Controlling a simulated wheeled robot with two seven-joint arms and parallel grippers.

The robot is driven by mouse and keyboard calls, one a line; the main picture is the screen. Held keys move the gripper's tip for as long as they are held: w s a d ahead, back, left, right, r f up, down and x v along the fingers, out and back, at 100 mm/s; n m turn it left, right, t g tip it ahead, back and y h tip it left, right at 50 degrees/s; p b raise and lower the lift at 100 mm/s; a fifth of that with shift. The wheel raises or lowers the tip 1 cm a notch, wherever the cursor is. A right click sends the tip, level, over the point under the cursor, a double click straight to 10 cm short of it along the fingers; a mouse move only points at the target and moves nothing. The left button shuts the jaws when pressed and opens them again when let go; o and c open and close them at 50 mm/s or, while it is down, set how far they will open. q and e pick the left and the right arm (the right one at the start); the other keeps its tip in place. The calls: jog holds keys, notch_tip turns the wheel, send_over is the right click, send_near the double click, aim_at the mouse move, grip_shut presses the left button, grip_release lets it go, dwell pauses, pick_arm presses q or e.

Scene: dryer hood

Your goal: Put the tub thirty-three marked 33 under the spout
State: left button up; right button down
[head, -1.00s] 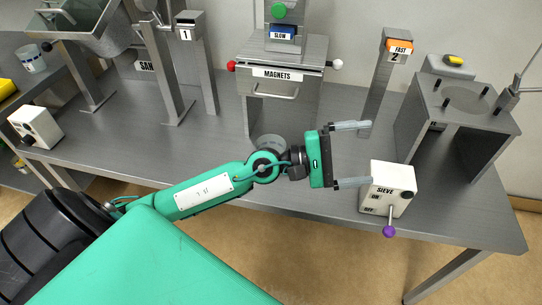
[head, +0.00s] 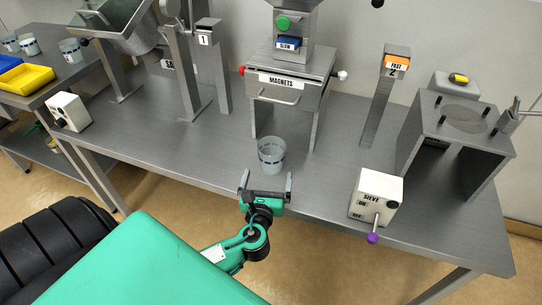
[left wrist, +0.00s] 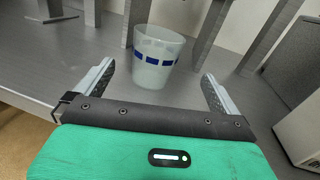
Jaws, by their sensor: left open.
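A translucent tub (head: 271,152) with a band of dark blue marks stands upright on the grey bench, in front of the magnets housing (head: 290,82). It also shows in the left wrist view (left wrist: 157,60), ahead of and between my open fingers; no number can be read on it. My left gripper (head: 266,180) is open and empty at the bench's front edge, just short of the tub and pointing at it. Several similar tubs (head: 70,51) stand on the side table at far left, their numbers unreadable. I cannot make out the spout clearly. My right gripper is not in view.
The sieve switch box (head: 376,194) with a purple-knobbed lever stands right of the tub. Posts marked 1 (head: 209,70) and 2 (head: 385,95) flank the housing. A metal stand (head: 455,140) is at right. Yellow and blue trays (head: 26,78) lie at left. Bench around the tub is clear.

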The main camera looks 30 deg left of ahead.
aim_at(271, 161)
pick_arm(q)
jog(key=x, duration=0.7)
jog(key=shift+a, duration=0.1)
jog(key=x, duration=0.5)
jog(key=shift+a+f+p, duration=0.1)
jog(key=shift+a+p, duration=0.05)
jog(key=shift+p, duration=0.25)
jog(key=shift+c, duration=0.4)
jog(key=c, duration=1)
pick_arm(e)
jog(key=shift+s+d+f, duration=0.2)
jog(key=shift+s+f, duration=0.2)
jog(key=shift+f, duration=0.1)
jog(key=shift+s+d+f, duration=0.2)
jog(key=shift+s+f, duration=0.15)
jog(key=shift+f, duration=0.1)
